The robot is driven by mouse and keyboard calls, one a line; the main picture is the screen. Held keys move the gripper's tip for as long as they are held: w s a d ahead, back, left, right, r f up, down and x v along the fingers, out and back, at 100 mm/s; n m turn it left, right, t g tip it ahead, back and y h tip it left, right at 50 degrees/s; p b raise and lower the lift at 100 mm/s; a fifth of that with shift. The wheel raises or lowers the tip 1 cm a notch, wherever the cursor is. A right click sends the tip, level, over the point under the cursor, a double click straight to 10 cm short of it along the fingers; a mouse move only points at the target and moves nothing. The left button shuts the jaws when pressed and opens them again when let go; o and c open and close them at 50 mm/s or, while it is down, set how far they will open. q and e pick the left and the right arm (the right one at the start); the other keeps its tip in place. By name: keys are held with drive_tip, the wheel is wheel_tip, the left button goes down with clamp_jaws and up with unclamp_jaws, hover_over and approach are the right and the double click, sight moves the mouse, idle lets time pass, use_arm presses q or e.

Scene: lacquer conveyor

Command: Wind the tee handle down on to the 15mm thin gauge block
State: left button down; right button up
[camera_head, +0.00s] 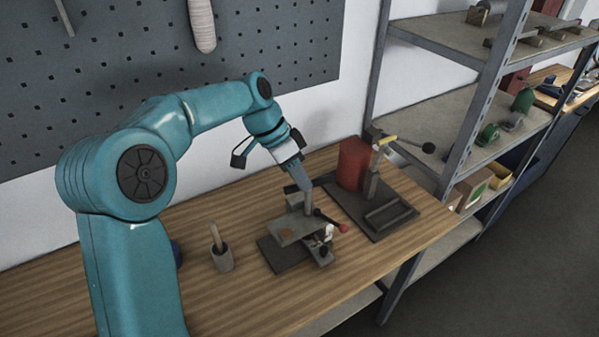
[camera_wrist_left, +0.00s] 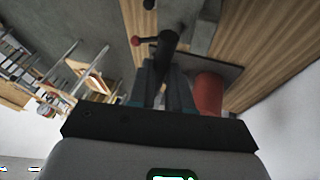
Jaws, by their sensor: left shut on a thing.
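My left gripper (camera_head: 304,187) points down over a small grey fixture (camera_head: 284,262) on the bench. In the left wrist view its two fingers (camera_wrist_left: 167,82) are closed about the end of a dark upright cylinder (camera_wrist_left: 168,42), which I take to be the tee handle's hub or stem. A thin bar with a red ball end (camera_head: 342,228) sticks out beside it; the red ball also shows in the left wrist view (camera_wrist_left: 137,41). A dark ball (camera_head: 318,212) is close by. I cannot make out the 15mm thin gauge block. My right gripper is out of view.
A grey pot with a wooden handle (camera_head: 221,260) stands to the left. Metal shelving (camera_head: 450,100) rises at the right, a pegboard (camera_head: 100,70) behind.

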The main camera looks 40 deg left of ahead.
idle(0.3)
use_arm(q)
drive_tip(key=c, duration=1.1)
unclamp_jaws()
drive_tip(key=shift+w, duration=0.1)
drive_tip(key=shift+o, duration=0.2)
drive_tip(key=p+v, duration=0.2)
drive_tip(key=v, duration=1.4)
drive_tip(key=shift+a, duration=0.15)
drive_tip(key=shift+r, duration=0.1)
